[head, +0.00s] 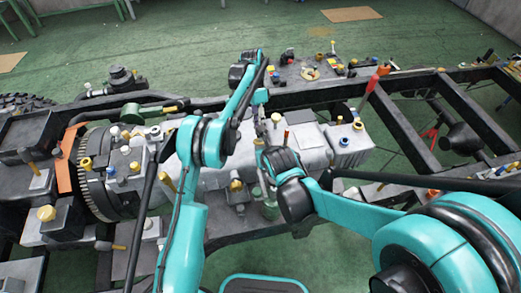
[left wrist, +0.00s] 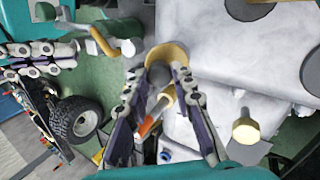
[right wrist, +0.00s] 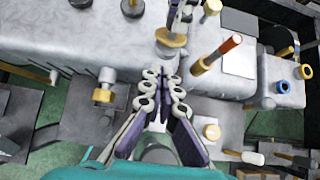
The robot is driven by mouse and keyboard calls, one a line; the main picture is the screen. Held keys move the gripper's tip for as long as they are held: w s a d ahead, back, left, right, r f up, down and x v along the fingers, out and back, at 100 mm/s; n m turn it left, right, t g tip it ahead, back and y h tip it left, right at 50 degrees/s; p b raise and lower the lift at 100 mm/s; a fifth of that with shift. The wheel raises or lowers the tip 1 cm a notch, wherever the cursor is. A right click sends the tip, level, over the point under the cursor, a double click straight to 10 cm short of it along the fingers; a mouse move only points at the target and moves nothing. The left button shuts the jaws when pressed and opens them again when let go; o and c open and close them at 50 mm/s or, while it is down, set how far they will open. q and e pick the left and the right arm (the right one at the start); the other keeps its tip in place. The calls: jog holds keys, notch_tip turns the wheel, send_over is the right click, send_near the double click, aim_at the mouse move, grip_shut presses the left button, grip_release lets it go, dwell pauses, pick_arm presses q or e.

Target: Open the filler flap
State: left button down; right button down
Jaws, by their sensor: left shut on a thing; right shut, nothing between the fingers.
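The part I take for the filler flap is a gold disc (right wrist: 172,39) on the grey housing (right wrist: 130,40). In the left wrist view it shows as a gold ring (left wrist: 178,53) between and beyond my left fingertips. My left gripper (left wrist: 163,76) is shut on the flap's upright part, and its fingers cover much of it. It also reaches in from the top of the right wrist view (right wrist: 180,14). My right gripper (right wrist: 161,76) is shut and empty, with its tips just below the disc in that picture. I cannot tell how far the flap is tilted.
A red-handled tool (right wrist: 217,54) stands close to the right of the disc in the right wrist view. Blue and yellow caps (right wrist: 269,88) and a gold-topped fitting (right wrist: 103,95) surround the area. Black frame rails (head: 470,115) extend to the right in the head view.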

jog(key=x, duration=1)
jog(key=shift+s, duration=0.1)
pick_arm(q)
jog(key=shift+w+f, duration=0.1)
pick_arm(e)
jog(key=shift+w+a+r, duration=0.1)
jog(key=shift+w+r, duration=0.4)
jog(key=shift+r, duration=0.1)
pick_arm(q)
jog(key=c, duration=1.3)
grip_release()
jog(key=shift+o, duration=0.2)
jog(key=shift+d, duration=0.1)
pick_arm(e)
jog(key=shift+s, duration=0.1)
